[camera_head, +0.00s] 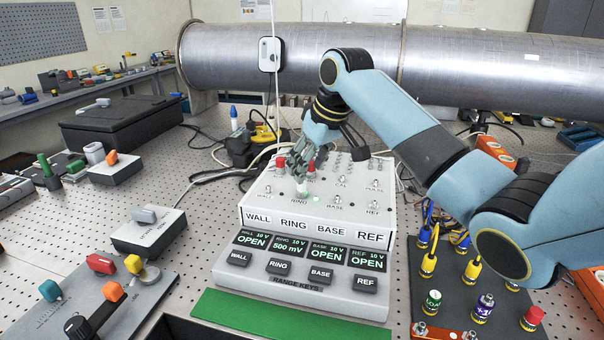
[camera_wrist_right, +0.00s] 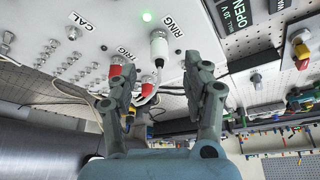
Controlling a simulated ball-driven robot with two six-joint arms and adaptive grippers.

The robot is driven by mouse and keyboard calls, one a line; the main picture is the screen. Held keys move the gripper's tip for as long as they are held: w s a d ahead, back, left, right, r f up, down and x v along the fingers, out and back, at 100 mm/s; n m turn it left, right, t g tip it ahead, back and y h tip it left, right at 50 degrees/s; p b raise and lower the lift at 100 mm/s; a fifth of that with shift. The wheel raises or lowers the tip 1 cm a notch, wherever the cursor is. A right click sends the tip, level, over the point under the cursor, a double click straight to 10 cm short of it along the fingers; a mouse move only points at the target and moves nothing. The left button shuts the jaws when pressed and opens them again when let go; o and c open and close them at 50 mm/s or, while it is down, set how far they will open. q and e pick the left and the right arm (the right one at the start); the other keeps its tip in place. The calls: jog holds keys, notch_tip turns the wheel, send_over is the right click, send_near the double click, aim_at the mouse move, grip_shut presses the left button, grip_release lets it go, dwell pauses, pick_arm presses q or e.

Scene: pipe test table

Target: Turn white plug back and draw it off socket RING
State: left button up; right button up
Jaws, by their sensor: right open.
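The white plug (camera_wrist_right: 159,46) sits on the socket marked RING of the grey-white test box (camera_head: 328,199), with a green light lit beside it. In the head view the white plug (camera_head: 302,187) shows small, just below my right gripper (camera_head: 308,166). In the right wrist view my right gripper (camera_wrist_right: 160,70) is open, with one finger on each side of the plug's line and clear space between. I cannot tell if a finger touches the plug. My left gripper is not in view.
Red plugs (camera_wrist_right: 147,85) with cables stand close to the fingers, one near the TRIG label. Small metal sockets crowd the box top. The RING display (camera_head: 289,246) reads 500 mV; the others read OPEN. A large metal pipe (camera_head: 300,50) runs behind the box.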

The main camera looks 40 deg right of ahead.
aim_at(302, 187)
jog(key=x, duration=0.3)
jog(key=shift+w+f, duration=0.2)
jog(key=shift+w, duration=0.05)
jog(key=shift+x, duration=1.1)
jog(key=shift+f, duration=0.1)
jog(key=shift+c, duration=0.7)
jog(key=c, duration=0.4)
grip_shut()
jog(key=shift+d+n+y+p, duration=0.1)
jog(key=shift+n+y+p, duration=0.3)
jog(key=shift+n, duration=0.4)
jog(key=n+y, duration=0.1)
jog(key=n, duration=0.2)
jog(key=shift+n+g, duration=0.3)
jog(key=shift+g, duration=0.1)
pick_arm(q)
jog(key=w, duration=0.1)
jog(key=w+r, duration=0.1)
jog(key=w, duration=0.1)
